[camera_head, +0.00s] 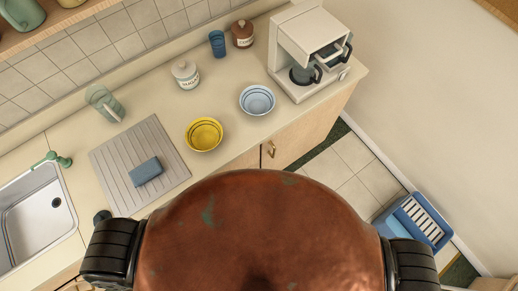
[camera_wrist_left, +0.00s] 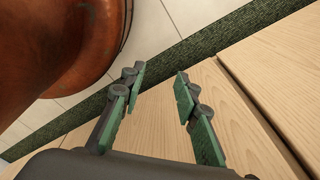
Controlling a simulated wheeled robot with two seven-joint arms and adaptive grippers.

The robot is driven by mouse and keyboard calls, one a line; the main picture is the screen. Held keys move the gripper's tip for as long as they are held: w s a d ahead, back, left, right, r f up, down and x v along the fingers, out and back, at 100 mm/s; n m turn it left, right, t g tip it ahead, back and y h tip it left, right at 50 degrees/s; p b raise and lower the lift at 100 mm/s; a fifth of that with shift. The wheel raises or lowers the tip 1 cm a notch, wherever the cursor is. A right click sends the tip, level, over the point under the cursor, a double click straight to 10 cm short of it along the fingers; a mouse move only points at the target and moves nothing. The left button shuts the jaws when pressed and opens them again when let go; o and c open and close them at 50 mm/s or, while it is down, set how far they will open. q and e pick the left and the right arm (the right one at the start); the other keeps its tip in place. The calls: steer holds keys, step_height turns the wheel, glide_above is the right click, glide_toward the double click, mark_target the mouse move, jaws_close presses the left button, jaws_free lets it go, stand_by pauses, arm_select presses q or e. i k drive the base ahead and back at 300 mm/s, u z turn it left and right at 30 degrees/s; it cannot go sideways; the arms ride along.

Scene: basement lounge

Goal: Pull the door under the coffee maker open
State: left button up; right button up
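The coffee maker (camera_head: 310,45), beige with black-handled parts at its front, stands at the far right end of the counter. The light wood door (camera_head: 308,125) under it looks shut and has a brass handle (camera_head: 271,149) near its left edge. In the left wrist view, my left gripper (camera_wrist_left: 157,80) is open, with green-padded fingers apart and nothing between them. Light wood cabinet fronts (camera_wrist_left: 235,115) lie beyond and right of the fingers, with a dark seam between panels. I cannot tell which panel is the door; no handle shows there. My right gripper is not in view.
Yellow (camera_head: 204,134) and blue (camera_head: 257,99) bowls, jars and a blue cup (camera_head: 217,43) stand on the counter. A sink (camera_head: 38,218) is at left. A blue crate (camera_head: 412,222) stands on the floor at right. Tiled floor (camera_head: 345,170) before the door is clear.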

mark_target(277, 153)
steer(key=u, duration=0.85)
steer(key=k, duration=0.55)
steer(key=z, duration=0.75)
